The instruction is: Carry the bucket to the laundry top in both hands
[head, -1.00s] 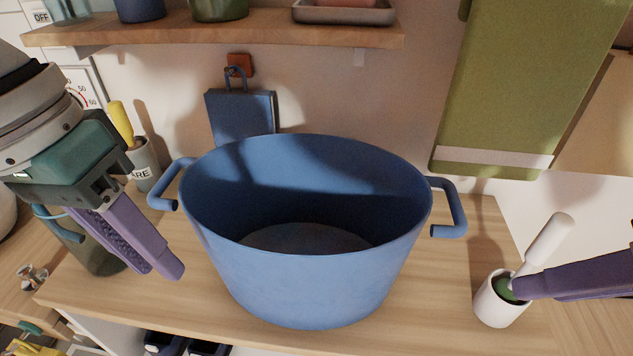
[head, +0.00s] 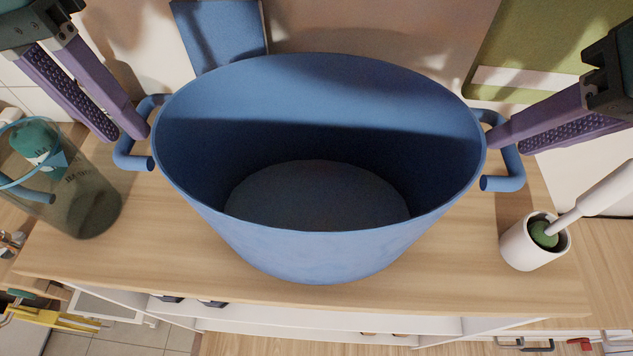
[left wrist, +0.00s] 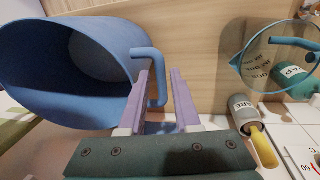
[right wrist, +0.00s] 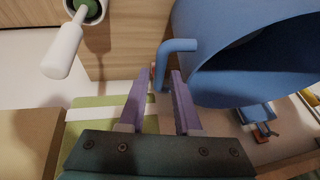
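The blue bucket (head: 320,255) stands upright and empty on a wooden top (head: 190,255). My left gripper (head: 124,137) is at its left handle (head: 128,158). In the left wrist view the open fingers (left wrist: 160,72) are on either side of the handle bar (left wrist: 160,90), with a gap showing. My right gripper (head: 505,146) is at the right handle (head: 503,184). In the right wrist view its open fingers (right wrist: 160,72) have the handle (right wrist: 178,46) between them. I cannot tell which surface is the laundry top.
A clear jug (head: 85,205) stands left of the bucket, close to the left handle. A white holder with a brush (head: 535,250) stands to the right. A blue board (head: 225,35) is against the wall behind.

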